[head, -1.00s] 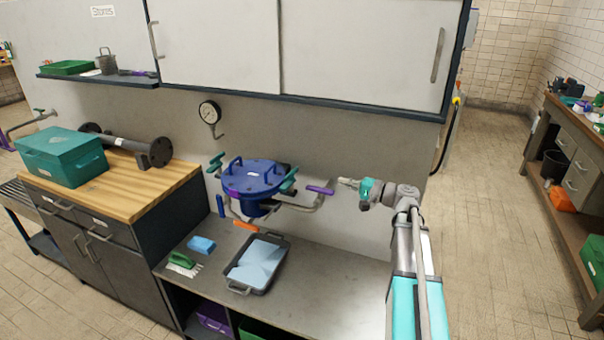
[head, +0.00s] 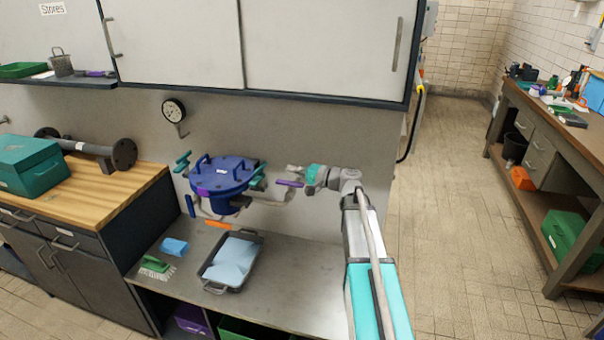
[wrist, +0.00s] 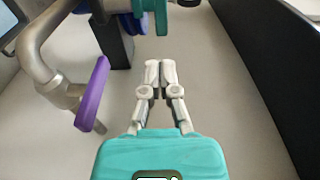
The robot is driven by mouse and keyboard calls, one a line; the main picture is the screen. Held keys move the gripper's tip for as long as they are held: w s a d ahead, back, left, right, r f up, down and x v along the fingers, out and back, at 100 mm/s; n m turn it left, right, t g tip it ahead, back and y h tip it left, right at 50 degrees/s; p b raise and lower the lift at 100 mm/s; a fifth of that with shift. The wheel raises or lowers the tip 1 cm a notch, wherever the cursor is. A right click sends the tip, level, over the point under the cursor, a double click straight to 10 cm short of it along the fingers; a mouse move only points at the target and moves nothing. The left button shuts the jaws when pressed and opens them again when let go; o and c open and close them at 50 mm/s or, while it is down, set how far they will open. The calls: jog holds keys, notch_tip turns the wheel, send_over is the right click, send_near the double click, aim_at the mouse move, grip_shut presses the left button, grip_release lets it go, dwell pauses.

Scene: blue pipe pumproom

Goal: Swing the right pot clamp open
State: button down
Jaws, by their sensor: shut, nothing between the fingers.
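The blue pot (head: 222,178) with its lidded top and loop handles is fixed above the bench. A teal clamp piece (head: 257,176) is at the pot's right side; I cannot tell how tightly it sits on the rim. Teal also shows at the top edge of the wrist view (wrist: 161,14), partly cut off. My gripper (head: 292,168) is to the right of the pot, apart from the teal piece. In the wrist view my gripper (wrist: 160,68) has its fingers together and empty, with the teal piece beyond the fingertips.
A purple-handled valve lever (head: 290,183) on the grey pipe is just below my gripper; it also shows left of the fingers in the wrist view (wrist: 92,95). A tray (head: 232,262), blue sponge (head: 174,247) and green brush (head: 155,264) lie on the bench. A cabinet (head: 320,45) hangs above.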

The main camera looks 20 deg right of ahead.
jog(key=x, duration=0.7)
dwell(0.3)
jog(key=shift+w+a+r, duration=0.15)
jog(key=shift+w+a, duration=0.1)
jog(key=shift+w, duration=0.15)
jog(key=shift+d, duration=0.1)
jog(key=v, duration=1.4)
jog(key=shift+w+d, duration=0.25)
jog(key=shift+d, duration=0.2)
